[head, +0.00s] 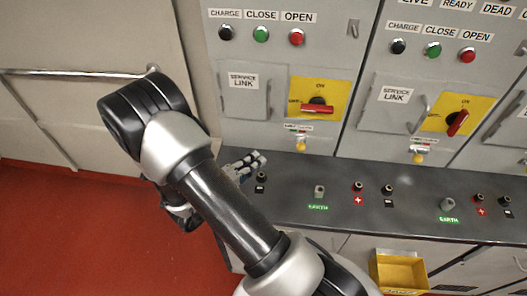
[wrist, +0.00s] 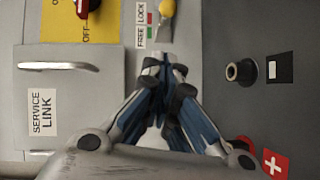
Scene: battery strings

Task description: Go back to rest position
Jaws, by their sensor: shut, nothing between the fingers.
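My gripper (head: 260,159) is partly hidden behind my arm in the head view. It is over the left end of the grey shelf (head: 330,215), by the left cabinet. In the wrist view my gripper (wrist: 165,62) has its fingertips together, with nothing between them. The tips point toward the panel near the yellow knob (wrist: 167,8) and the FREE/LOCK label (wrist: 146,22). I cannot tell whether they touch the panel.
The left service link door (head: 245,96) has a handle. A red rotary switch (head: 317,108) lies horizontal; another red switch (head: 457,124) is tilted. Sockets and an EARTH post (head: 319,191) stand up from the shelf. A yellow bin (head: 400,272) hangs below. Red floor (head: 80,230) is clear at left.

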